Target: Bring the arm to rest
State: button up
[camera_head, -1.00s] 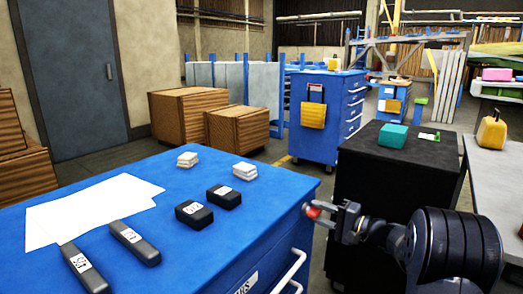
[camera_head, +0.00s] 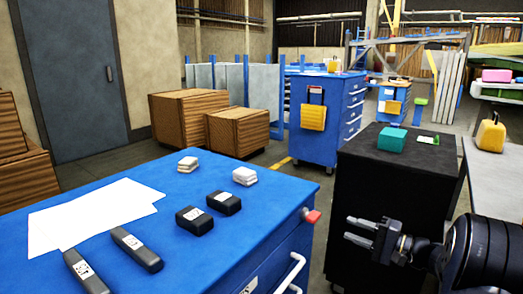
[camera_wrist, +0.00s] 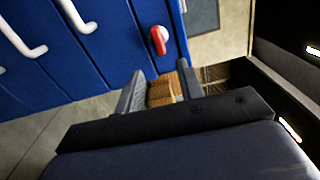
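My gripper (camera_head: 360,230) is at the lower right in the head view, in front of the black cabinet (camera_head: 385,205) and to the right of the blue workbench (camera_head: 240,245). Its two fingers are apart with nothing between them. In the wrist view, my gripper (camera_wrist: 157,90) also shows spread fingers, with only the background between them. A red knob (camera_head: 312,216) sits at the workbench's right corner, apart from the fingers. It also shows in the wrist view, where the red knob (camera_wrist: 158,40) lies beyond the fingertips.
The workbench carries white papers (camera_head: 92,213), several black blocks, and small white stacks (camera_head: 244,176). White drawer handles (camera_head: 290,272) stick out from its side. A teal box (camera_head: 392,139) stands on the black cabinet. A grey table (camera_head: 490,165) holds a yellow container at right.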

aim_at(319, 217)
jog(key=b+x, duration=0.1)
jog(key=x, duration=1)
jog(key=shift+s+f, duration=0.15)
jog(key=shift+d+n+b, duration=0.15)
jog(key=shift+n+b, duration=0.5)
jog(key=shift+n, duration=0.35)
jog(key=n+b, duration=0.1)
jog(key=n, duration=0.1)
jog(key=shift+s+n, duration=0.1)
jog(key=shift+n, duration=0.2)
jog(key=n, duration=0.4)
jog(key=shift+r, duration=0.3)
jog(key=shift+n, duration=0.3)
jog(key=shift+s, duration=0.1)
